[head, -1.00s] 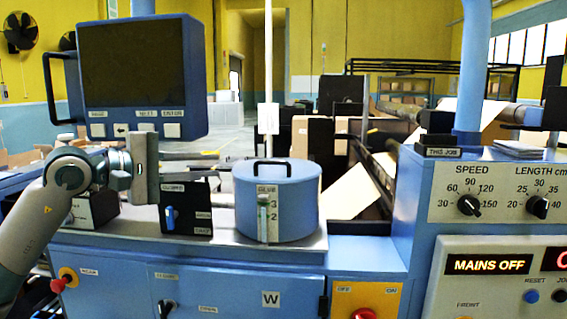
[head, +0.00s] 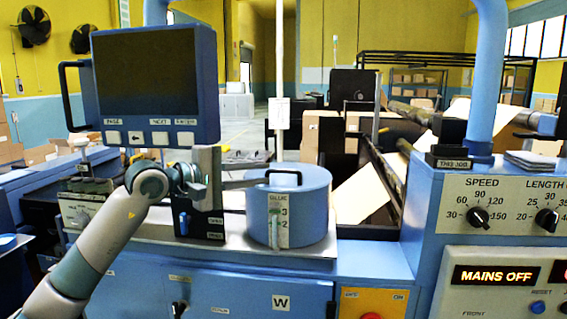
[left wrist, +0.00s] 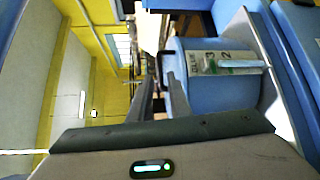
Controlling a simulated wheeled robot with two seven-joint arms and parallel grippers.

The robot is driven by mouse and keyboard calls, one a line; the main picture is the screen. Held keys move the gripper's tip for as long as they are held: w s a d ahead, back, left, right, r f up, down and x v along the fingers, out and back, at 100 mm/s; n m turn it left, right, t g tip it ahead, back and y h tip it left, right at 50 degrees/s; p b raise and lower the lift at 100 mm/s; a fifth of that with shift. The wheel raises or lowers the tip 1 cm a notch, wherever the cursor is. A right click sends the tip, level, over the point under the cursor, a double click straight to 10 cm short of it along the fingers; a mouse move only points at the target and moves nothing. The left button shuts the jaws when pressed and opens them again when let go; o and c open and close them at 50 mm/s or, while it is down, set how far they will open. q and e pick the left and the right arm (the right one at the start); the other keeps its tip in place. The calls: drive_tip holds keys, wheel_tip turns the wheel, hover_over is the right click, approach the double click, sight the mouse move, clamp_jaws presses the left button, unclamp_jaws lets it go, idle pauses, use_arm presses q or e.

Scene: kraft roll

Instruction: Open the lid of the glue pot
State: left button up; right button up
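The glue pot (head: 290,212) is a blue drum on the left machine's grey top, with a level gauge on its front. Its flat blue lid (head: 311,177) is down on the pot and carries a black arched handle (head: 284,173). My left gripper (head: 266,182) reaches in from the left, its fingers level with the pot's top and close to its left side. In the left wrist view the fingers (left wrist: 160,85) stand apart with nothing visible between them; the pot (left wrist: 215,75) is just right of them. I cannot tell whether a finger touches it. My right gripper is out of view.
A blue monitor (head: 155,85) hangs above and left of my left gripper. A black switch panel (head: 210,222) stands left of the pot. A control console (head: 490,230) reading MAINS OFF is at the right. Room above the pot looks clear.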

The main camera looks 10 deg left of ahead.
sight(281, 172)
use_arm(q)
drive_tip(key=p+x, duration=0.3)
drive_tip(key=x, duration=0.3)
drive_tip(key=shift+w+d+r, duration=0.1)
drive_tip(key=shift+w+d, duration=0.15)
drive_tip(key=shift+w+d+f, duration=0.2)
drive_tip(key=shift+w+d, duration=0.15)
clamp_jaws()
